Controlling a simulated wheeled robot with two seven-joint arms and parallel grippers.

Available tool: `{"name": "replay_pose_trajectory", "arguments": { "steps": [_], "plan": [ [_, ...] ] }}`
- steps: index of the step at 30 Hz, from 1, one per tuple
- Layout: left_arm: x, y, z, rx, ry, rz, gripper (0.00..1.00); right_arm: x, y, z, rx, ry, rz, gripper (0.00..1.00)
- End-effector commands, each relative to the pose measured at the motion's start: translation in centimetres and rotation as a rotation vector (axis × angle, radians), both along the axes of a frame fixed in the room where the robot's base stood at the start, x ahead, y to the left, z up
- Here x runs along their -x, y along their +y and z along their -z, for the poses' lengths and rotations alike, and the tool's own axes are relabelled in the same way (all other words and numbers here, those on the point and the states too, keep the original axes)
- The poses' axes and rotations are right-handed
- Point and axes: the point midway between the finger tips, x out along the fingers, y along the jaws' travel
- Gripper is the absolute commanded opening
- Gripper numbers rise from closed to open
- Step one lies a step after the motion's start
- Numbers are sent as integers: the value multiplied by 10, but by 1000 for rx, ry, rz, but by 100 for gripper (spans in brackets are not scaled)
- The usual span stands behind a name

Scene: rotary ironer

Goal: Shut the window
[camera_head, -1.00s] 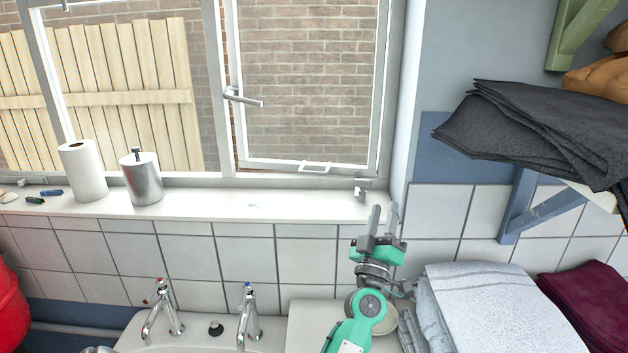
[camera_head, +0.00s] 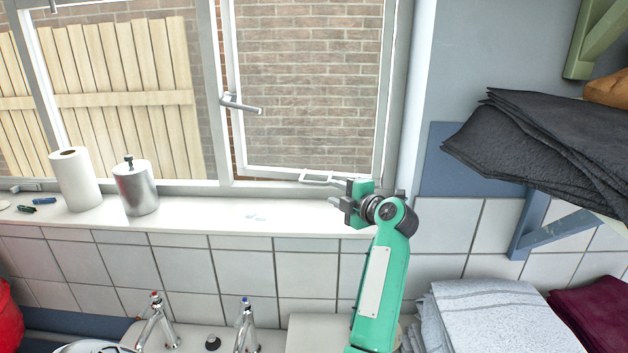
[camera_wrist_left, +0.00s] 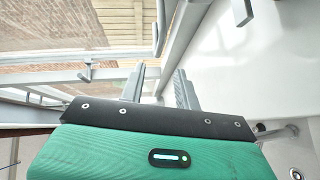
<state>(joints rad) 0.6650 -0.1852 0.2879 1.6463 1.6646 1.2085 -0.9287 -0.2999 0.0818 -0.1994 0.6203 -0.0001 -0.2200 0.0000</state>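The window's right-hand sash (camera_head: 272,172) has a white frame, with brick wall seen through its glass. It appears to stand slightly out from the fixed frame, with a narrow gap on its left side. A grey lever handle (camera_head: 241,104) is at the left of the sash. A small white pull bar (camera_head: 314,179) is at its lower edge. My left gripper (camera_head: 338,193) is above the sill at the lower right corner, pointing left, close to the pull bar. The left wrist view shows its two fingers (camera_wrist_left: 160,85) apart with nothing visible between them. My right gripper is out of view.
A paper roll (camera_head: 75,180) and a metal canister (camera_head: 136,187) stand on the left part of the white sill (camera_head: 200,216). Taps (camera_head: 246,325) are below. Grey towels (camera_head: 490,315) and a shelf of dark cloths (camera_head: 540,145) are at right.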

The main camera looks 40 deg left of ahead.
Motion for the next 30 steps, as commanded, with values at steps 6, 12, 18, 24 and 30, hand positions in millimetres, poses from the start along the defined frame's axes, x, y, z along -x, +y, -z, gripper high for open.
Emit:
{"name": "replay_pose_trajectory", "arguments": {
  "steps": [6, 12, 18, 24, 30],
  "plan": [
    [-10, 49, 2, -5, 5, -3, 32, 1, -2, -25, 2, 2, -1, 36],
    [-17, 82, 8, -4, 3, -1, 32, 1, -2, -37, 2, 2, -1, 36],
    [-21, 98, 12, -4, 1, 0, 32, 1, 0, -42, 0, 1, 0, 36],
    [-22, 100, 14, -3, 0, 1, 32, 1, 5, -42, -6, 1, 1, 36],
    [-22, 100, 14, -3, 0, 1, 17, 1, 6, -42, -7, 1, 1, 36]
  ]
}}
